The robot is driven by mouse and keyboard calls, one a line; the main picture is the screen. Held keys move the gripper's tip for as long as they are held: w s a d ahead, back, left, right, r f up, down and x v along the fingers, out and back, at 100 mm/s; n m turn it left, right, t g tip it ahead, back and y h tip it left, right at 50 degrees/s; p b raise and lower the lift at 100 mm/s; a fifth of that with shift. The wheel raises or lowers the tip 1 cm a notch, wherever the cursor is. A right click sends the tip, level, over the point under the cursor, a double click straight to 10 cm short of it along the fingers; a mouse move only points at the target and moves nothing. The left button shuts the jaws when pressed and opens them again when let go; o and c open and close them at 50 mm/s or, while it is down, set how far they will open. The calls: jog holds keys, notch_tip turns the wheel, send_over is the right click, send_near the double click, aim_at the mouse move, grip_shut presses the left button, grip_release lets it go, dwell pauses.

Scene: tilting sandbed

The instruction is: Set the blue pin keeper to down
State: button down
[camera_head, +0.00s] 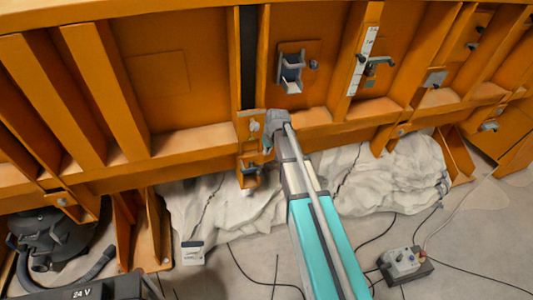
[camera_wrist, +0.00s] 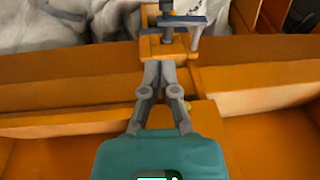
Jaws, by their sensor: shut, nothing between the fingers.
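In the wrist view, my gripper (camera_wrist: 160,66) is shut and empty. Its grey fingertips meet close to a small orange bracket (camera_wrist: 152,46) at the beam's edge; I cannot tell whether they touch it. Grey metal hardware with a crossbar (camera_wrist: 183,21) sits on the bracket. I cannot make out a clearly blue keeper there. In the head view, the orange bracket (camera_head: 249,179) hangs under the beam, left of my wrist, and my fingers are mostly hidden. A small bluish knob (camera_head: 313,64) sits beside a grey holder (camera_head: 290,72); I cannot tell if it is the keeper.
The orange sandbed frame (camera_head: 180,145) with its ribs fills the upper head view. A white scale strip (camera_head: 363,60) and a grey handle (camera_head: 378,65) are to the right. Pale crumpled sheeting (camera_head: 350,180) lies below. A control box (camera_head: 402,262) and cables lie on the floor.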

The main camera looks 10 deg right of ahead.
jog(key=b, duration=0.8)
send_over(259, 172)
jog(key=d, duration=0.2)
jog(key=shift+f, duration=4.15)
jog(key=shift+s+a+f+b, duration=0.1)
jog(key=shift+a+f+b, duration=0.15)
jog(key=shift+f+b, duration=0.35)
jog(key=shift+s+a+f+b, duration=0.15)
jog(key=shift+a+f+b, duration=0.05)
jog(key=shift+f+b, duration=0.35)
jog(key=shift+s+a+f+b, duration=0.1)
jog(key=shift+a+f+b, duration=0.15)
jog(key=shift+f+b, duration=0.3)
jog(key=shift+a, duration=0.2)
